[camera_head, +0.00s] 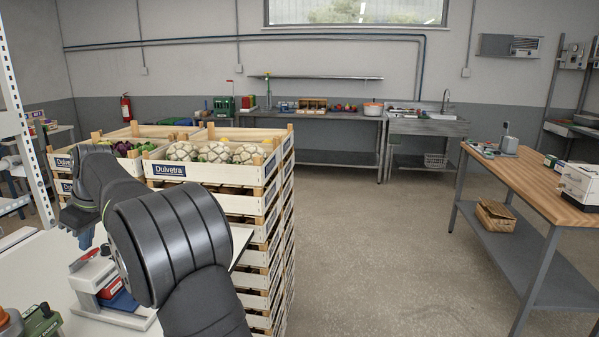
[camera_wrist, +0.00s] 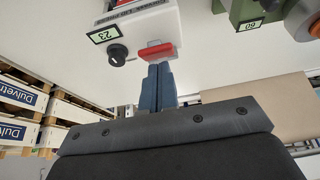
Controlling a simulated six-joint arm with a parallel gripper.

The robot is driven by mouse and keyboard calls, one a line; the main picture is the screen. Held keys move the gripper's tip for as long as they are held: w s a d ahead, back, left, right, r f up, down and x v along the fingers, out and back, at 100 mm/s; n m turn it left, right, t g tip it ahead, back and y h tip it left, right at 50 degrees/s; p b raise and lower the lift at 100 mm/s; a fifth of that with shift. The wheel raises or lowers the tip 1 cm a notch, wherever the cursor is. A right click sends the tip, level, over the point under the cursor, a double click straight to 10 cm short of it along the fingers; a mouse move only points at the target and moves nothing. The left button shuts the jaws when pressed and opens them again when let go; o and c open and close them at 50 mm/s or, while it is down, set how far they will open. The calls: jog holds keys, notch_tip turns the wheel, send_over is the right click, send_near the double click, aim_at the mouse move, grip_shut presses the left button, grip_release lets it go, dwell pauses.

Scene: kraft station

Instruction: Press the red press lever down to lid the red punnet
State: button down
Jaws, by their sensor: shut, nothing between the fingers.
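The red press lever (camera_head: 83,260) sticks out from the top of a small white press (camera_head: 92,275) on the white worktop at the lower left. In the wrist view the lever (camera_wrist: 155,51) is a red bar on the white body, beside a black knob and a "23" label. My gripper (camera_head: 86,243) has its blue fingers closed together, pointing down just above the lever. In the wrist view the fingertips (camera_wrist: 158,66) are right at the lever's edge; I cannot tell whether they touch. A red piece, likely the red punnet (camera_head: 110,289), sits inside the press, partly hidden.
A green machine (camera_head: 40,322) labelled "60" in the wrist view stands at the near left of the worktop. Stacked produce crates (camera_head: 262,205) rise close beyond the worktop. A wooden bench (camera_head: 530,180) stands apart on the right, with open floor between.

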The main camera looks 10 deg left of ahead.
jog(key=shift+r, duration=2.9)
jog(key=shift+f, duration=3.35)
jog(key=c, duration=2.2)
grip_release()
jog(key=c, duration=1.8)
grip_release()
jog(key=shift+d, duration=0.1)
jog(key=o, duration=1.8)
jog(key=s+d+t, duration=0.1)
jog(key=d+t, duration=0.1)
jog(key=d, duration=0.5)
jog(key=shift+s+d+r+h, duration=0.2)
jog(key=shift+r+h, duration=0.1)
jog(key=shift+r, duration=0.1)
jog(key=x, duration=1)
jog(key=shift+w+d, duration=0.2)
